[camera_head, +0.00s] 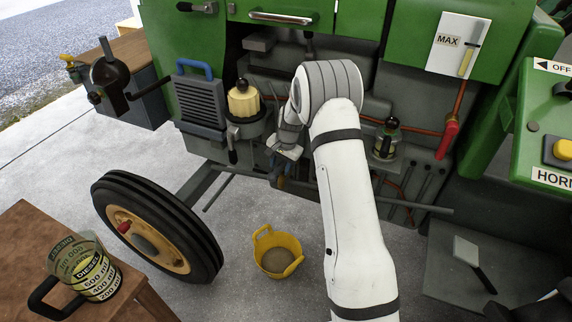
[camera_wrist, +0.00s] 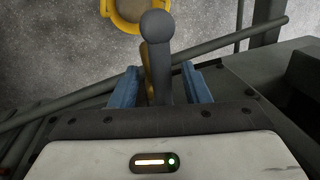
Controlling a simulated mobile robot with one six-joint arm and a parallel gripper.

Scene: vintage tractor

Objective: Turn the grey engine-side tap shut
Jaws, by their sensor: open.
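A grey lever with a round knob (camera_wrist: 157,28), which looks like the grey engine-side tap, shows in the wrist view. A brass-coloured part (camera_wrist: 146,68) sits just behind it. My gripper (camera_wrist: 160,86) is open, with one blue fingertip on each side of the lever. A gap shows on the left; the right finger is close, and I cannot tell whether it touches. In the head view my gripper (camera_head: 280,166) is low at the engine side, left of my white arm. The tap is mostly hidden there by the gripper.
A yellow bucket (camera_head: 277,252) stands on the floor below. A yellow-topped filter (camera_head: 243,100) with another grey lever (camera_head: 232,147) is just left of my gripper. A red lever (camera_head: 447,140) hangs to the right. The front wheel (camera_head: 155,228) and a dark rod (camera_wrist: 240,50) are near.

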